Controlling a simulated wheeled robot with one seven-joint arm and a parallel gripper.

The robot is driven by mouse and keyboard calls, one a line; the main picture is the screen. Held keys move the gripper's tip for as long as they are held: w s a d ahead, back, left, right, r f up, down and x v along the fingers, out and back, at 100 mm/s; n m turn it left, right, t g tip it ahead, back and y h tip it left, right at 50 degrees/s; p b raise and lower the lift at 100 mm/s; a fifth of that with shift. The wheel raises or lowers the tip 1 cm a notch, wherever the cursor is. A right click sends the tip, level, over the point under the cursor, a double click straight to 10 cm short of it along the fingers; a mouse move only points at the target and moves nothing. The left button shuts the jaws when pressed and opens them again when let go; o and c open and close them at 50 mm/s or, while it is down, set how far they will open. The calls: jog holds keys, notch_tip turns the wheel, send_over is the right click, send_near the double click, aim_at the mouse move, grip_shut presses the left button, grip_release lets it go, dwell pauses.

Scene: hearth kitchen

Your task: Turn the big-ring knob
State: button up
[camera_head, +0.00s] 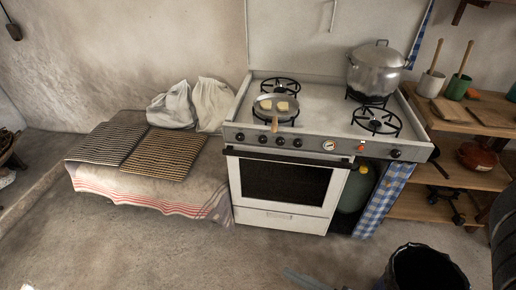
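The white stove (283,215) stands against the back wall. Its grey front panel (312,146) carries several dark knobs: a row at the left, including one at the left end (240,136) and one nearer the middle (297,142), and a single knob (395,154) at the far right. A round white dial (328,145) and a small red light or button (361,147) sit between them. The knobs are small here, and I cannot tell which is the big-ring knob or how any is turned. My gripper is not in view.
A pan (276,104) with pale pieces sits on the front left burner; its handle reaches over the panel. A lidded pot (376,72) stands at the back right. A dark bucket-like cylinder (425,270) is in the lower right. The floor (170,250) at lower left is clear.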

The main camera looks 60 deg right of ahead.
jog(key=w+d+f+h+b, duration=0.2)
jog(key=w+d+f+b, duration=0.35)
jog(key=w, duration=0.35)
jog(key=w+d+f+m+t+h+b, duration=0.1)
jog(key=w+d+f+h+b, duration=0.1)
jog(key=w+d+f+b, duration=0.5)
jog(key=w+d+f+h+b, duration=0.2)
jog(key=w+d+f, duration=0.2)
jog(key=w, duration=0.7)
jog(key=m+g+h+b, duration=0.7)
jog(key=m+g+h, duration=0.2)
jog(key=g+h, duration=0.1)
send_near(262, 141)
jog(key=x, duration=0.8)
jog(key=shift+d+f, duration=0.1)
